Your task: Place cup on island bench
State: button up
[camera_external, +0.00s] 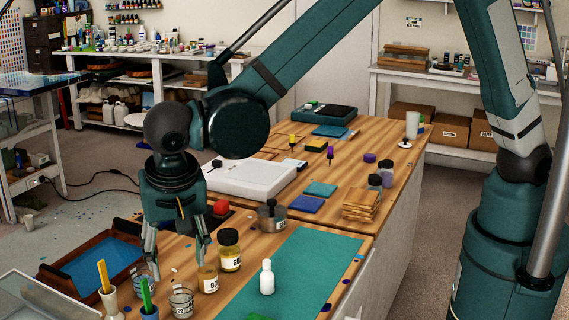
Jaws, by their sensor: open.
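My gripper (177,251) points down over the near left part of the wooden-topped island bench (384,136), with its two fingers spread and nothing seen between them. A clear cup with dark markings (181,303) stands upright on the bench, just in front of and below the fingers. Another clear cup (143,288) stands to its left, close to the left finger and partly hidden by it. A tall pale cup (412,124) stands at the far right end of the bench. I cannot tell which cup the task means.
A white bottle (267,278) stands on a green mat (310,265). A brown tray with a blue inside (100,264) lies left. Holders with yellow and green sticks stand at the near left.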

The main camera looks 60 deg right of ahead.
jog(key=s+d+r+n+t+y, duration=0.1)
jog(key=d+r, duration=0.5)
jog(key=d, duration=0.4)
jog(key=s+d+r+n, duration=0.15)
jog(key=d+r, duration=0.35)
jog(key=d, duration=0.5)
jog(key=s+d+r+n+t+y, duration=0.1)
jog(key=d+r+n, duration=0.1)
jog(key=d+r, duration=0.6)
jog(key=s+d+n+t, duration=0.1)
jog(key=s+d+n, duration=0.1)
jog(key=s+d, duration=0.7)
jog(key=s+d+f+n+t, duration=0.1)
jog(key=s+d+n+t, duration=0.1)
jog(key=s+d, duration=0.6)
jog(key=shift+s+d+f, duration=0.25)
jog(key=shift+s+d, duration=0.15)
jog(key=shift+d, duration=2.9)
notch_tip(320, 180, down, 19)
jog(key=b, duration=1.9)
jog(key=shift+f, duration=0.2)
